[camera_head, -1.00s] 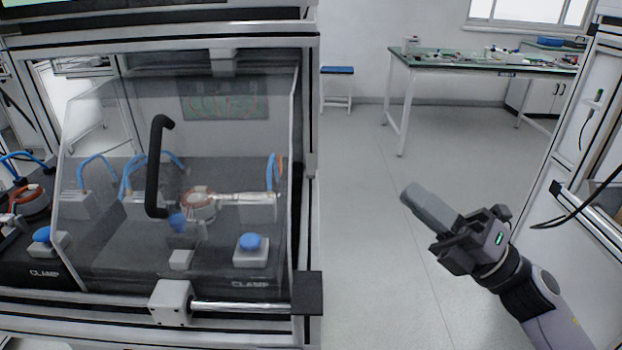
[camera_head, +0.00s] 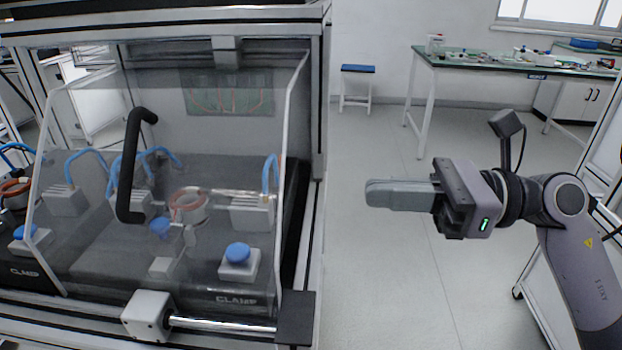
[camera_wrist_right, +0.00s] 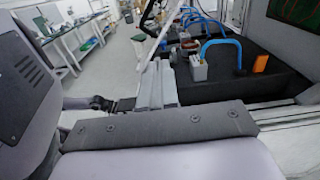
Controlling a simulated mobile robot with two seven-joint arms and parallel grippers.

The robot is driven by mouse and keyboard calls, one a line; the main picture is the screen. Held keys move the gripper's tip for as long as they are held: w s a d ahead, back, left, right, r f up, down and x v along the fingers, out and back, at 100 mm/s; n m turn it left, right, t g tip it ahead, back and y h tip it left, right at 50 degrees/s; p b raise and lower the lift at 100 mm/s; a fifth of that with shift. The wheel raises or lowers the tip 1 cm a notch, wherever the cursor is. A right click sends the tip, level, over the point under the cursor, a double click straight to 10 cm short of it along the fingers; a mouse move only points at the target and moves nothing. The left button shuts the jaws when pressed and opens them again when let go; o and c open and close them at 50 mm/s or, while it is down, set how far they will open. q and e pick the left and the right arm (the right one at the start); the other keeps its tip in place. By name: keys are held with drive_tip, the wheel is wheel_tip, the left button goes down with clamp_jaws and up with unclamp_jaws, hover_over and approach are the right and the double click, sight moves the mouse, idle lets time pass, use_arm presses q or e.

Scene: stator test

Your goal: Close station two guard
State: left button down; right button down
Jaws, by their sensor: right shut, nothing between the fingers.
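The station guard (camera_head: 95,190) is a clear, framed cover with a black bar handle (camera_head: 130,165) on its front. It stands in front of the fixture inside, and I cannot tell whether it is fully down. Inside are a copper-coloured ring part (camera_head: 188,206) and blue-capped clamps (camera_head: 238,255). My right gripper (camera_head: 372,193) is shut and empty. It is to the right of the guard, apart from it, with its fingers pointing left. In the right wrist view its fingers (camera_wrist_right: 158,85) show beside the dark fixture bed. My left gripper is not in view.
A frame post (camera_head: 317,90) stands at the station's right edge. A white cylinder block with a rod (camera_head: 148,315) sits below the guard. A green-topped bench (camera_head: 520,65) and a blue stool (camera_head: 357,70) are at the back. Open floor (camera_head: 385,270) lies between.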

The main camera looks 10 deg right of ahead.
drive_tip(key=p+x, duration=0.2)
drive_tip(key=x, duration=0.7)
drive_tip(key=shift+w+a, duration=0.1)
